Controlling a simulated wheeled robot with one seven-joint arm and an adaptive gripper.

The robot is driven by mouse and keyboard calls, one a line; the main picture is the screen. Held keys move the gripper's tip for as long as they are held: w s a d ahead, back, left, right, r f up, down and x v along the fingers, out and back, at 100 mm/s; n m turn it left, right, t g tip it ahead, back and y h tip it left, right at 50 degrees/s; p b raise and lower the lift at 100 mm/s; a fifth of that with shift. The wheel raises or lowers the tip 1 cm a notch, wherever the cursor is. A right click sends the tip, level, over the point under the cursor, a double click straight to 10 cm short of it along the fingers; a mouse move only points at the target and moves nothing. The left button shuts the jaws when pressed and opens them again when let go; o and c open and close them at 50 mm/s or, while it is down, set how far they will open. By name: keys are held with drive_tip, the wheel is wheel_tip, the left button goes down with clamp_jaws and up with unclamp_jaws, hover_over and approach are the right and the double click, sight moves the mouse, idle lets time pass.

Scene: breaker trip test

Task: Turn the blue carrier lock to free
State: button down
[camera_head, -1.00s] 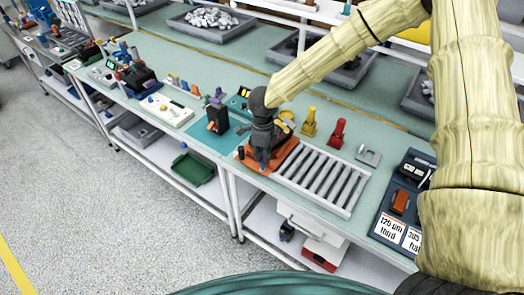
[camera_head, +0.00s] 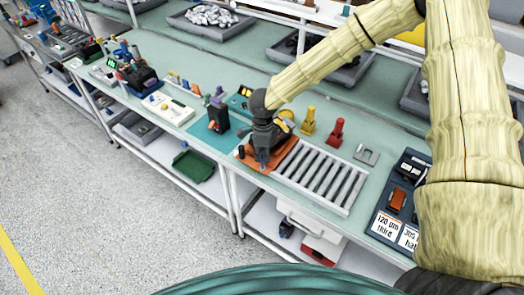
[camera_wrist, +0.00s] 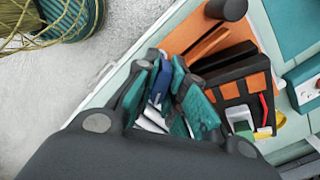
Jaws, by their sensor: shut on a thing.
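My gripper (camera_head: 262,152) is low over the orange carrier (camera_head: 278,153) at the left end of the roller rack. In the wrist view, the teal-padded fingers of my gripper (camera_wrist: 168,75) are closed around a narrow blue piece, the blue carrier lock (camera_wrist: 160,86). White surfaces show below it between the fingers. The orange carrier (camera_wrist: 215,42) with its black block (camera_wrist: 232,68) lies to the right of the fingers. The fingers hide much of the lock, so I cannot tell its exact angle or any marking for free.
The grey roller rack (camera_head: 322,175) is right of the carrier. Yellow (camera_head: 308,121) and red (camera_head: 337,132) upright pieces stand behind it. A black device (camera_head: 217,118) stands on a teal mat to the left. The bench's front edge is close to my gripper.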

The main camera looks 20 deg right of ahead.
drive_tip(key=shift+n+p, duration=0.5)
drive_tip(key=shift+p, duration=0.05)
drive_tip(key=shift+n, duration=0.4)
drive_tip(key=shift+n, duration=1)
